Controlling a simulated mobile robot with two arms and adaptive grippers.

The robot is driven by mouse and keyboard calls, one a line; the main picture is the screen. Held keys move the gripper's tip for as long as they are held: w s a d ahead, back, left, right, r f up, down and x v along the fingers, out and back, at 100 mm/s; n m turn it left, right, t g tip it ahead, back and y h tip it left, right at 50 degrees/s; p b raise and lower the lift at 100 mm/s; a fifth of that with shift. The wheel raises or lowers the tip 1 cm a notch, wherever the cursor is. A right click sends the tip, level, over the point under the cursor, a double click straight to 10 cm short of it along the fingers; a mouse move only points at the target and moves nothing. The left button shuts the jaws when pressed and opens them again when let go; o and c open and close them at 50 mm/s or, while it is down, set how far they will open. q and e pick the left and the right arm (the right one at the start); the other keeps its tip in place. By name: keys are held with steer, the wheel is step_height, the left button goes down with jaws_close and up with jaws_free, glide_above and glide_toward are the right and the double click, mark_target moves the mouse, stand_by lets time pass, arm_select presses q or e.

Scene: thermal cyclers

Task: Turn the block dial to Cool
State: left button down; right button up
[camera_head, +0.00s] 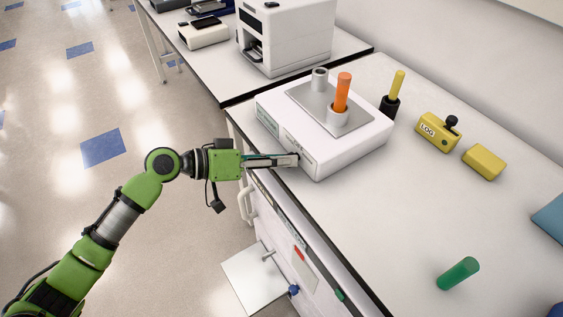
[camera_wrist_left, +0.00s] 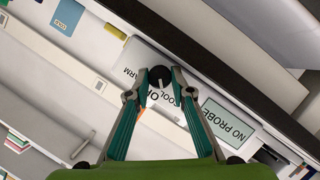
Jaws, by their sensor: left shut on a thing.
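The white block unit (camera_head: 345,150) stands on the bench, with a grey top plate carrying an orange tube (camera_head: 343,92) in one cup and another cup behind it. My left gripper (camera_head: 297,160) reaches its front face from the left. In the left wrist view the dial (camera_wrist_left: 160,73) is a small dark round knob with a pale mark. The left gripper (camera_wrist_left: 161,88) is shut on the dial, one fingertip on each side. Parts of the lettering "ARM" and "COOL" show beside the dial, partly covered by the fingers. A "NO PROBE" display (camera_wrist_left: 229,124) is to the right. My right gripper is out of view.
A yellow stick in a black holder (camera_head: 389,106), a yellow LOG box (camera_head: 437,133) with a black knob, a yellow block (camera_head: 484,162) and a green cylinder (camera_head: 458,273) are on the bench. A larger white machine (camera_head: 290,40) stands behind. The bench's middle is clear.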

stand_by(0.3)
arm_select(q)
steer(key=c, duration=1.8)
jaws_free()
steer(key=shift+v, duration=4.05)
steer(key=shift+w+f, duration=0.1)
